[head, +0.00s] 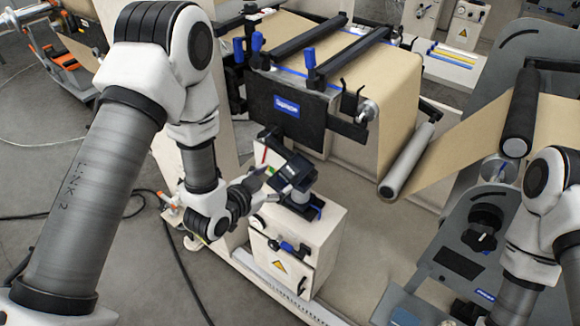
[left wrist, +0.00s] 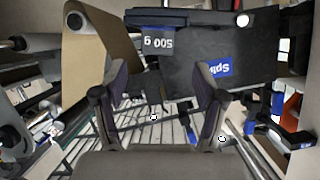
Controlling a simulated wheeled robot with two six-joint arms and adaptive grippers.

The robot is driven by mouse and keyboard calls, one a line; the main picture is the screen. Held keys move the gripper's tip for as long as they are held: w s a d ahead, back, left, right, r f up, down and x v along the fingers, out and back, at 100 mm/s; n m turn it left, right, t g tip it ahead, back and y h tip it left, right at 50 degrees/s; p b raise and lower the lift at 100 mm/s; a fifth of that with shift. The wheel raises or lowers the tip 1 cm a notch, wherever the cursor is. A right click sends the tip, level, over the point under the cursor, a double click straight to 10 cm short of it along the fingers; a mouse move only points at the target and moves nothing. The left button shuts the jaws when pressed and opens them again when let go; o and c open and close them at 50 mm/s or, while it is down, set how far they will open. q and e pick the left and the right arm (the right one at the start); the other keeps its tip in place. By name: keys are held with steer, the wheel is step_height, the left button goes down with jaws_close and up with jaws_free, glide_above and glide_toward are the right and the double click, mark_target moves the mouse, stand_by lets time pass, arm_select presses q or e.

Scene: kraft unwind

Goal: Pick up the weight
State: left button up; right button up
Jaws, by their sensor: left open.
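The weight (left wrist: 158,42) is a dark grey block with a "500 g" label, upside down in the left wrist view. It shows just beyond and between my left fingertips, in front of a black panel. In the head view, a dark block (head: 294,171) above the small cream cabinet looks like it, partly covered by my gripper. My left gripper (head: 270,180) is open and close to this block. In the left wrist view its two fingers (left wrist: 162,78) stand apart with nothing held. I cannot tell whether they touch the weight. My right gripper is not in view.
The black panel (head: 285,112) with a blue label hangs just behind. A kraft paper web (head: 395,95) runs to a roller (head: 408,160) on the right. The cream cabinet (head: 297,250) stands below my left gripper. A dark cable (head: 172,262) lies on the floor.

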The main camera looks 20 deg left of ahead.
mark_target(285, 174)
arm_select(q)
steer(key=shift+w+d, duration=0.1)
steer(key=shift+w, duration=0.2)
steer(key=p+x, duration=0.2)
steer(key=x, duration=0.4)
steer(key=shift+w+d+f, duration=0.15)
steer(key=shift+d+f, duration=0.1)
steer(key=shift+w, duration=0.15)
steer(key=shift+a, duration=0.1)
jaws_close()
